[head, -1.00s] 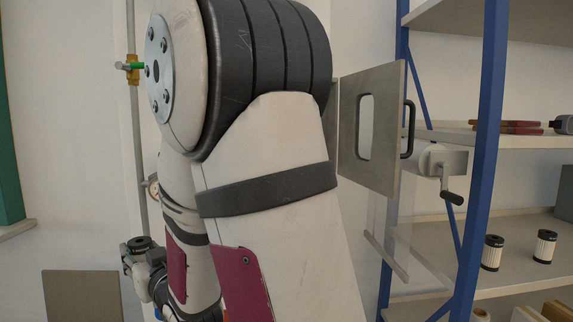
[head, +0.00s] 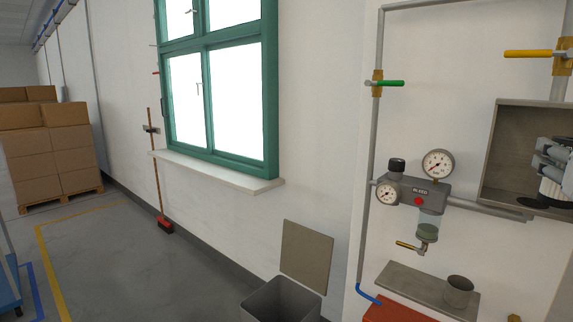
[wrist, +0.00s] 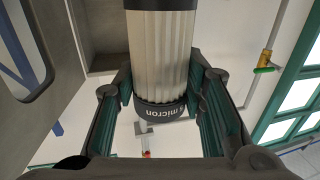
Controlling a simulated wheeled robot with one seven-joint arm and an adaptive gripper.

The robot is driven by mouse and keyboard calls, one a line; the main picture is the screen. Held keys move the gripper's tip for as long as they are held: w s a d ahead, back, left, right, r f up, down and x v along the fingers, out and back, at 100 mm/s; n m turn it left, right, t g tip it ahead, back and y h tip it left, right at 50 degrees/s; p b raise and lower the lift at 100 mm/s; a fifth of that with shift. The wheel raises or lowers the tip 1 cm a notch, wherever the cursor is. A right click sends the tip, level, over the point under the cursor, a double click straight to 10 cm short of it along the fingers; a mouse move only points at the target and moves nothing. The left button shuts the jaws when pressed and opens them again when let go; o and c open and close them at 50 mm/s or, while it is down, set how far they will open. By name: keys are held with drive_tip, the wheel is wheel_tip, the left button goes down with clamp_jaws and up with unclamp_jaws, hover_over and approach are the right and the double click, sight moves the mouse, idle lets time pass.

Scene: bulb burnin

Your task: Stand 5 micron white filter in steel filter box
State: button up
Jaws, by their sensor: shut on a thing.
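The white pleated filter (wrist: 158,50) with dark end caps fills the middle of the wrist view. Its cap reads "micron"; the number is not clear. My gripper (wrist: 160,95) is shut on it, with one finger on each side. In the head view, my gripper (head: 556,160) and part of the filter (head: 552,190) show at the right edge, in the mouth of the open steel filter box (head: 512,122). The box wall also shows behind the filter in the wrist view (wrist: 97,30). I cannot tell whether the filter touches the box floor.
Left of the box are the gauge (head: 438,164), the bleed block (head: 425,193) and a green-handled valve (head: 388,84). Below are a steel shelf (head: 415,285) with a cup (head: 458,290) and a red box (head: 395,311). An open-lidded bin (head: 283,300) stands by the wall.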

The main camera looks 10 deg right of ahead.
drive_tip(key=shift+w+d+r+p, duration=0.1)
drive_tip(key=shift+w+d+p, duration=0.25)
drive_tip(key=shift+d+p, duration=0.3)
drive_tip(key=s+d+p+x, duration=0.1)
drive_tip(key=d+p+x, duration=0.1)
drive_tip(key=x, duration=0.7)
drive_tip(key=s+d+p+x, duration=0.1)
drive_tip(key=p+x, duration=0.1)
drive_tip(key=x, duration=0.7)
drive_tip(key=f, duration=0.6)
drive_tip(key=shift+s+f, duration=0.2)
drive_tip(key=shift+s, duration=0.05)
drive_tip(key=shift+w+f+p, duration=0.1)
drive_tip(key=shift+f+p, duration=0.25)
drive_tip(key=shift+f, duration=0.05)
drive_tip(key=shift+f, duration=0.1)
drive_tip(key=o, duration=1.2)
drive_tip(key=shift+f, duration=0.1)
